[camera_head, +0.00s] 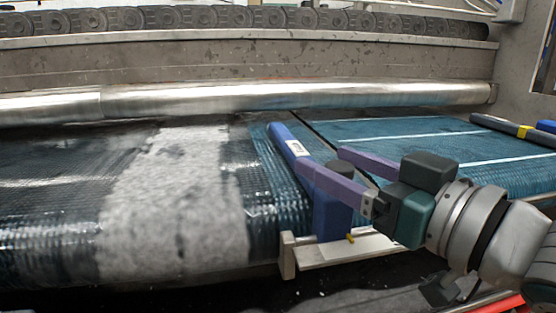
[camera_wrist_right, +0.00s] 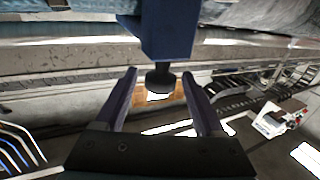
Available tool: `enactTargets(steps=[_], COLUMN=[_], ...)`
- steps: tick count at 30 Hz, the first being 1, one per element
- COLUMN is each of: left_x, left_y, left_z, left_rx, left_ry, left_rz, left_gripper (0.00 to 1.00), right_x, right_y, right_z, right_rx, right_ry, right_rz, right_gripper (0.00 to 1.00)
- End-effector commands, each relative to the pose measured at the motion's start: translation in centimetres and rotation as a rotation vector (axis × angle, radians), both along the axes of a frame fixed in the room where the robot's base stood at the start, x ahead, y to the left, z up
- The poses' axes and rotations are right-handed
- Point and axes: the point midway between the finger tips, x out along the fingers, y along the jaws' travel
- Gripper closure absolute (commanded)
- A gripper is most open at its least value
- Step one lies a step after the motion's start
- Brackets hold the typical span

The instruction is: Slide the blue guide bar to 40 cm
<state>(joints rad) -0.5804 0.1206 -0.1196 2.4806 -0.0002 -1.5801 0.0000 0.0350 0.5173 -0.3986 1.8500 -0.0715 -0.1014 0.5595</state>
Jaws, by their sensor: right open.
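The blue guide bar (camera_head: 281,136) lies over the teal mesh belt, just right of the grey rug (camera_head: 178,200). Its near end is a blue block (camera_head: 331,216) at the pale rail (camera_head: 365,249), with a dark round knob (camera_head: 342,169) on it. My right gripper (camera_head: 323,159) comes in from the right, its two purple fingers open at the knob. In the right wrist view the knob (camera_wrist_right: 160,76) sits between the fingertips of that gripper (camera_wrist_right: 159,74), with gaps on both sides. The blue block (camera_wrist_right: 165,36) is beyond it. My left gripper is not in view.
A long metal roller (camera_head: 300,95) spans the back. The teal belt (camera_head: 395,131) with white lines is bare right of the bar. A second dark bar (camera_head: 505,128) with a yellow band and blue end lies at the far right.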

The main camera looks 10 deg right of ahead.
Motion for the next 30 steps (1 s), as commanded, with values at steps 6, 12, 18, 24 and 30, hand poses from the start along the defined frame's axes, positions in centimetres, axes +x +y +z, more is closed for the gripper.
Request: enactTargets(steps=[6, 12, 18, 24, 30], left_x=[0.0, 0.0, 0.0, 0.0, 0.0], left_y=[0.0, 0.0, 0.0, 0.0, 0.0], left_z=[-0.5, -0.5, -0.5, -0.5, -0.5], left_rx=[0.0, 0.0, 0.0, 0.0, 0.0], left_ry=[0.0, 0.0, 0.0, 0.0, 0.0], left_rz=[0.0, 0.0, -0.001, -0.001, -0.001], left_gripper=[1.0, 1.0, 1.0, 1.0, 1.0], right_x=[2.2, 2.6, 2.6, 2.6, 2.6], right_y=[1.0, 1.2, 1.2, 1.2, 1.2], right_z=[0.0, 0.0, 0.0, 0.0, 0.0], right_rx=[0.002, 0.0, 0.0, 0.0, 0.0], right_ry=[-0.001, 0.0, 0.001, 0.0, 0.0], right_rz=[0.0, 0.001, 0.0, 0.0, 0.0], right_gripper=[0.29, 0.29, 0.33, 0.55, 0.78])
